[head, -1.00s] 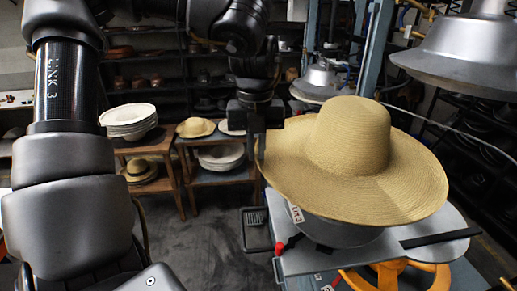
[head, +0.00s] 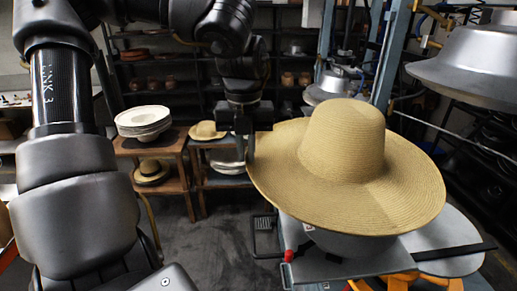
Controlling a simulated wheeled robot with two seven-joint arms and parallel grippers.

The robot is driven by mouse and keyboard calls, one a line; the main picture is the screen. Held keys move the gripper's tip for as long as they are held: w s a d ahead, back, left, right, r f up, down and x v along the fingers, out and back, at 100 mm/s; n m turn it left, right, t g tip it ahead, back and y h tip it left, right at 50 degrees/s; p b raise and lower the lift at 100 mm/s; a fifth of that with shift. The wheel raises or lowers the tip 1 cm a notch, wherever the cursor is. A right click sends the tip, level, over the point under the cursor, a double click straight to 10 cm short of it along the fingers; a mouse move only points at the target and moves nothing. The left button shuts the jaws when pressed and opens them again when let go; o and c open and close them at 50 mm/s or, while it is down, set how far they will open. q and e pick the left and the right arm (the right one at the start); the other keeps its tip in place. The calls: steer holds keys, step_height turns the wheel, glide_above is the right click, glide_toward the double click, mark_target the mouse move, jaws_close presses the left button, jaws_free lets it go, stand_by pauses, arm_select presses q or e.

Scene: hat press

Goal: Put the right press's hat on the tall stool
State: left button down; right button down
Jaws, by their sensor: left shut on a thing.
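The wide-brimmed straw hat (head: 345,150) is over the lower plate of the right press (head: 450,245). Its brim hides most of the grey form below it. My left gripper (head: 247,147) is shut on the left edge of the brim. Whether the hat is clear of the form cannot be told. Two wooden stands are at the back left: one bears a stack of white hats (head: 144,121), the other a small straw hat (head: 207,131). Which of them is the tall stool is unclear. My right gripper is not in view.
The press's metal upper dome (head: 470,60) hangs at the upper right. Another press head (head: 335,82) is behind the hat. Dark shelves (head: 170,70) line the back wall. Grey floor (head: 205,245) is open between my left arm and the press.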

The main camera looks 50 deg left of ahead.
arm_select(q)
steer(key=shift+s+a, duration=0.9)
steer(key=shift+s, duration=0.25)
steer(key=shift+s+a, duration=0.9)
steer(key=shift+s, duration=0.2)
steer(key=s+a, duration=0.5)
steer(key=s, duration=0.2)
steer(key=shift+a, duration=0.3)
steer(key=s+a, duration=0.5)
steer(key=s, duration=0.2)
steer(key=shift+a, duration=0.3)
